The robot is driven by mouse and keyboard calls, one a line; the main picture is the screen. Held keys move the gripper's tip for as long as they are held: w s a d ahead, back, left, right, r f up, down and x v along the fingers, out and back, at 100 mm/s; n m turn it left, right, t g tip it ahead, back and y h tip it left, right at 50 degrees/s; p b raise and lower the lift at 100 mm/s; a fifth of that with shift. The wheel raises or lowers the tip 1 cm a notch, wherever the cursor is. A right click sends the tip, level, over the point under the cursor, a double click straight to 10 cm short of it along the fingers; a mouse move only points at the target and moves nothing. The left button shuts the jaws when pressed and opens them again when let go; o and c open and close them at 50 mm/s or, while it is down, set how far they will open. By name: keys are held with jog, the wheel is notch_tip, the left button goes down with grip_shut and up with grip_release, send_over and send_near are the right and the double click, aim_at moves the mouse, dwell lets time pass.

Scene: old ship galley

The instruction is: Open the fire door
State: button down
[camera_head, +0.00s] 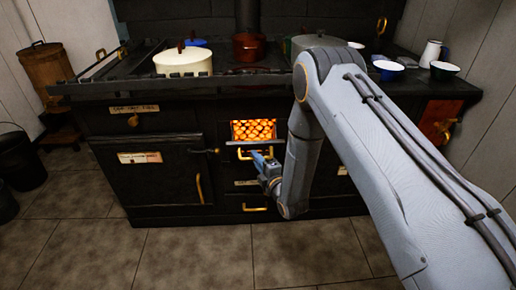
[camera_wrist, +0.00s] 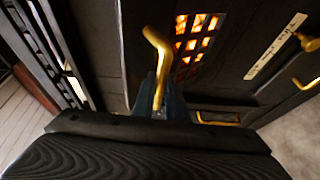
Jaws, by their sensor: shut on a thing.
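The fire door (camera_head: 233,130) is a small dark panel in the middle of the black stove front, with an orange glow showing through its grate (camera_head: 253,130). The glowing grate (camera_wrist: 197,38) also shows at the top of the wrist view. A bent brass handle (camera_wrist: 157,50) runs down between my gripper's fingers. My gripper (camera_head: 262,157) is shut on this handle, just below the glow in the head view. The fingers (camera_wrist: 160,100) are partly hidden behind the gripper's dark body in the wrist view. I cannot tell whether the door stands ajar.
A larger oven door (camera_head: 155,175) with a brass handle is to the left. A low drawer handle (camera_head: 255,208) is below my gripper. Pots, including a cream one (camera_head: 183,61), stand on the stove top. A dark bucket (camera_head: 20,158) is at far left. The tiled floor (camera_head: 190,255) in front is clear.

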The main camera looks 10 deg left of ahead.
jog(key=shift+s+d+f+b, duration=0.15)
jog(key=shift+s+f, duration=0.4)
jog(key=shift+f, duration=0.25)
jog(key=shift+s+d+f+b, duration=0.1)
jog(key=shift+s+f, duration=0.4)
jog(key=shift+f, duration=0.25)
jog(key=shift+s+d+f+b, duration=0.15)
jog(key=shift+s+f, duration=0.4)
jog(key=shift+f, duration=0.25)
jog(key=c, duration=1.8)
grip_release()
jog(key=shift+o, duration=0.2)
jog(key=v, duration=0.8)
jog(key=shift+f, duration=0.1)
